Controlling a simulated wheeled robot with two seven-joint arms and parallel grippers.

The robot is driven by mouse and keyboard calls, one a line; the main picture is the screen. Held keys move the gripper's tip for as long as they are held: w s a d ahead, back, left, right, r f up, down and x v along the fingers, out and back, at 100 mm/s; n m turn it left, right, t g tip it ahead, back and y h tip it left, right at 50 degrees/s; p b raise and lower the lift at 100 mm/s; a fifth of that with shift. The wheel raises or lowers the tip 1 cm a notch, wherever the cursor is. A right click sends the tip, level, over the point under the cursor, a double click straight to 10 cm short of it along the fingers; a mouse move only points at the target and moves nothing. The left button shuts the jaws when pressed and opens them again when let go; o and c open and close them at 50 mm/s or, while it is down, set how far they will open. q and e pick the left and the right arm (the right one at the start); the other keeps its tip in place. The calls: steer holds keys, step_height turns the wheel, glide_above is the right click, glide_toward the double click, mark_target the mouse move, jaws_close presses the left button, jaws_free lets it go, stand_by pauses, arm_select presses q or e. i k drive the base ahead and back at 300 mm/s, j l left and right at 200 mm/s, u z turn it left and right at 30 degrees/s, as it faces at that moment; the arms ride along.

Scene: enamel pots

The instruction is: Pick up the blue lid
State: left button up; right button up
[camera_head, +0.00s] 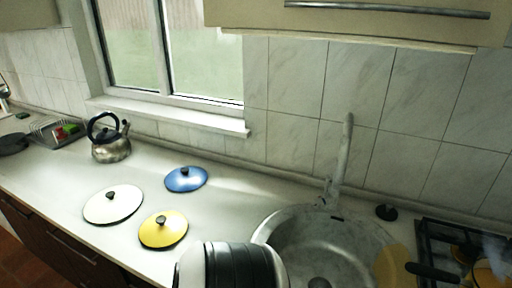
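The blue lid (186,179) lies flat on the white countertop below the window, with its dark knob facing up. A white lid (113,204) lies to its left and nearer to me. A yellow lid (163,229) lies nearer to me, almost straight in front of the blue one. The three lids are apart from each other, and nothing covers the blue lid. Neither of my grippers shows in the head view. A rounded black and white part, probably of my arm, fills the bottom middle.
A metal kettle (110,139) stands at the left, before a dish rack (56,132). A round sink (300,226) with a tall faucet (342,160) is at the right. A stove (440,240) with pots is at the far right. The counter (235,205) right of the blue lid is clear.

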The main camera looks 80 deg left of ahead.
mark_target(190, 178)
steer(key=u, duration=3.15)
steer(key=z, duration=3)
steer(key=u, duration=2.9)
steer(key=i+j+u, duration=0.1)
steer(key=j, duration=0.05)
